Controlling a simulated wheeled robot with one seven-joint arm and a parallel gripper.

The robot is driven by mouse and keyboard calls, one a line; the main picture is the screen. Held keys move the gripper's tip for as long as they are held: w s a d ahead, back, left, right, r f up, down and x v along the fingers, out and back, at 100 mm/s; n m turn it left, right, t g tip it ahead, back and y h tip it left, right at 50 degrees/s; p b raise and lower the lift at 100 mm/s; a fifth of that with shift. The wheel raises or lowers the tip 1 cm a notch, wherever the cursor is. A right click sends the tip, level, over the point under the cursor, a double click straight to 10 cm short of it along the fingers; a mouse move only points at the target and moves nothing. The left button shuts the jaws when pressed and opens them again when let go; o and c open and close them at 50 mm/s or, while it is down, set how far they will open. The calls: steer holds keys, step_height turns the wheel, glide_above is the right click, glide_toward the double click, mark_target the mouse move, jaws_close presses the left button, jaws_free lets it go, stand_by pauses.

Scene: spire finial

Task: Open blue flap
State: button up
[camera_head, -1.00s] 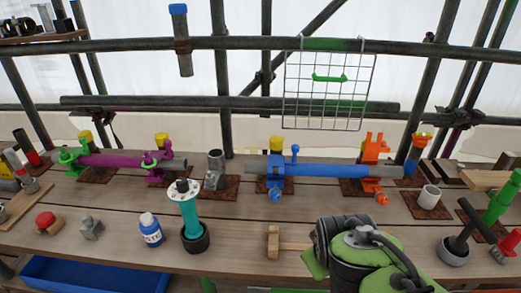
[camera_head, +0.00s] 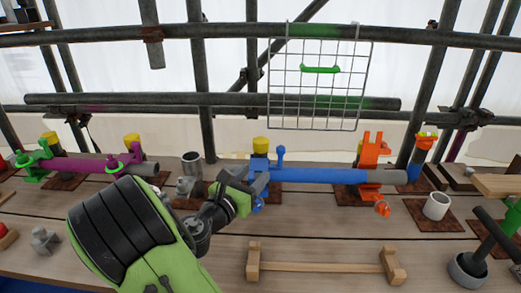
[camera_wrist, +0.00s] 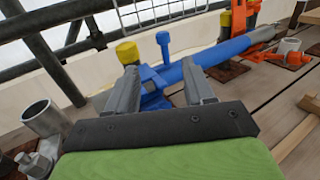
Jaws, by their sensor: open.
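A blue clamp (camera_head: 259,168) sits around the left end of a blue pipe (camera_head: 315,175) on the workbench, with a round-topped blue peg (camera_head: 281,156) standing beside it. I cannot tell which part is the flap or how far it is open. In the wrist view the clamp (camera_wrist: 152,85) shows between and just beyond my fingers, with the peg (camera_wrist: 163,42) behind. My gripper (camera_wrist: 160,82) is open and empty. In the head view my gripper (camera_head: 248,186) is just left of the clamp and overlaps part of it. Contact cannot be told.
A yellow cap (camera_head: 260,145) is behind the clamp. A grey metal cup (camera_head: 192,163) stands to its left. An orange clamp (camera_head: 371,160) sits on the pipe's right part.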

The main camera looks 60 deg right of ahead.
mark_target(278, 151)
steer(key=d, duration=1.5)
steer(key=shift+s+d+b, duration=0.15)
steer(key=shift+s+b, duration=0.05)
steer(key=shift+b, duration=0.2)
steer(key=shift+c, duration=0.3)
jaws_close()
